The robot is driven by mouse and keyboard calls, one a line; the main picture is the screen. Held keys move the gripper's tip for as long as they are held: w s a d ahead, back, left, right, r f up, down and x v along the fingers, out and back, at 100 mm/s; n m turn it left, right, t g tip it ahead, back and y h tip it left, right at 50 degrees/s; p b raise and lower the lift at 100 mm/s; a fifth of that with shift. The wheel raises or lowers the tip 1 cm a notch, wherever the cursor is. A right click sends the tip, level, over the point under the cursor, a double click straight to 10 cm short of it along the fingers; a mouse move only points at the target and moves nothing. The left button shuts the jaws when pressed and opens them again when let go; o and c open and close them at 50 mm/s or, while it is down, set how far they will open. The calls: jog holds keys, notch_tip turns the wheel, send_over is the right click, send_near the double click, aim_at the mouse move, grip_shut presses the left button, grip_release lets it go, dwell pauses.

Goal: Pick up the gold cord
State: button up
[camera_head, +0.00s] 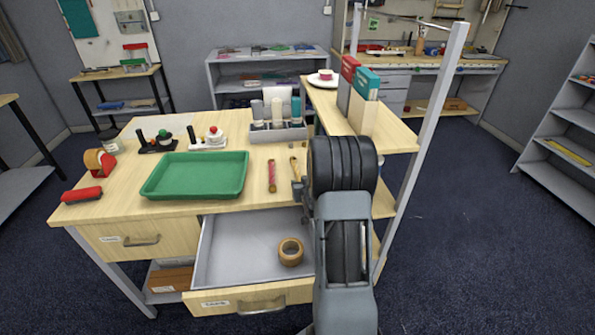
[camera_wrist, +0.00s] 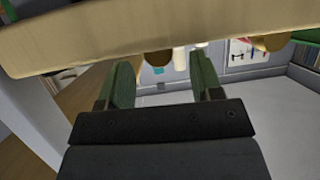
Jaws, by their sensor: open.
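I cannot clearly make out a gold cord. A small yellow-gold item (camera_head: 294,166) lies on the tabletop in the head view, close to my arm; it is too small to tell whether it is the cord. My gripper (camera_head: 298,190) is near it at the table's right side, mostly hidden by my own arm. In the wrist view my gripper (camera_wrist: 163,78) shows two greenish fingers, apart, with nothing seen held between them. A brown rounded thing (camera_wrist: 158,59) and a gold-brown one (camera_wrist: 270,42) show at the edge of a pale wooden board (camera_wrist: 100,35).
An open grey drawer (camera_head: 235,250) holds a brown tape roll (camera_head: 291,252). A green tray (camera_head: 195,175), a red stick (camera_head: 271,176) and a grey bottle caddy (camera_head: 278,134) are on the table. A raised wooden shelf (camera_head: 395,135) with binders stands at right.

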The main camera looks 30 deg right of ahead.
jog(key=shift+x, duration=1)
jog(key=shift+c, duration=0.3)
jog(key=shift+r, duration=0.1)
jog(key=c, duration=1)
jog(key=shift+o, duration=0.2)
